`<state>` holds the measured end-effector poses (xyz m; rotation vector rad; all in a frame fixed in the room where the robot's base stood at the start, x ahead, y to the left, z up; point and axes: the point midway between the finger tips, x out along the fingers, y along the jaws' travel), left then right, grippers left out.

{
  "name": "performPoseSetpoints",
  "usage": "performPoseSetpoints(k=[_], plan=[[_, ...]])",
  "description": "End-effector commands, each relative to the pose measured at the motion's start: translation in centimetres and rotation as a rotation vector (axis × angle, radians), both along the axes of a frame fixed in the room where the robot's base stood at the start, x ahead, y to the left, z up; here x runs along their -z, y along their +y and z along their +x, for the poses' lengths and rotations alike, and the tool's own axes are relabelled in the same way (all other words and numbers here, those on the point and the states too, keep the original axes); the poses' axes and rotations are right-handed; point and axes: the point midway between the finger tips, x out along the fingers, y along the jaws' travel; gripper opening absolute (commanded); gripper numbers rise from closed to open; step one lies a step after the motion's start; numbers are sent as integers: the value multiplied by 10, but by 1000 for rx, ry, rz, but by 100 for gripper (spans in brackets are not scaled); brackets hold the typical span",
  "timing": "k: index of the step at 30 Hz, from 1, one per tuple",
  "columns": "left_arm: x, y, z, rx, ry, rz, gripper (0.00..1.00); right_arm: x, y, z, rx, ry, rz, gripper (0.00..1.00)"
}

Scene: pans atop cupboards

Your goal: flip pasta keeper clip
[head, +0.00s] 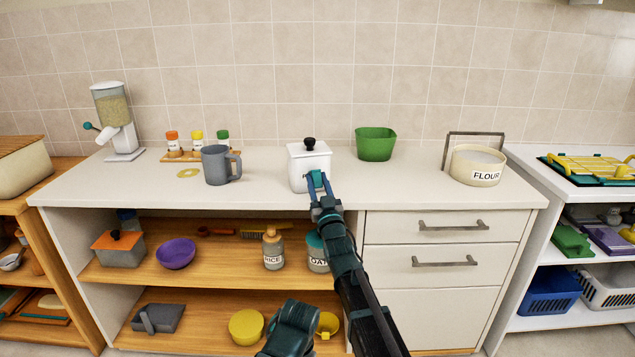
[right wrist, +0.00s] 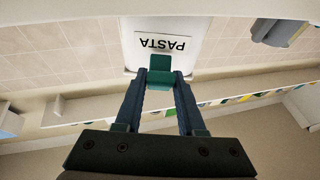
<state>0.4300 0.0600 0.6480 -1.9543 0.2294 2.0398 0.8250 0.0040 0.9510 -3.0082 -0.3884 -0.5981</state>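The pasta keeper (head: 296,172) is a white square canister with a black knob on its lid, upright on the counter. Its front, with an upside-down PASTA label (right wrist: 162,44), shows in the right wrist view. My right gripper (head: 317,181) is in front of the keeper's right side. My left gripper is out of view; only a dark part of my arm shows at the bottom.
A grey mug (head: 215,165) stands left of the keeper and a green bowl (head: 375,145) behind it to the right. A flour container (head: 477,166) is farther right. The counter's front edge (head: 250,207) runs below, over open shelves and drawers (head: 440,262).

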Motion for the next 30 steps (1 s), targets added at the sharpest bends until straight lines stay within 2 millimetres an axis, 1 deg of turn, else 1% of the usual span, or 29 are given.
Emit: performPoseSetpoints(k=[1,3,6,30], plan=[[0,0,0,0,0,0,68,0,0,0,0,0,0,28],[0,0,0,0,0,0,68,0,0,0,0,0,0,15],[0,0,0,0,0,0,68,0,0,0,0,0,0,0],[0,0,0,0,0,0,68,0,0,0,0,0,0,0]])
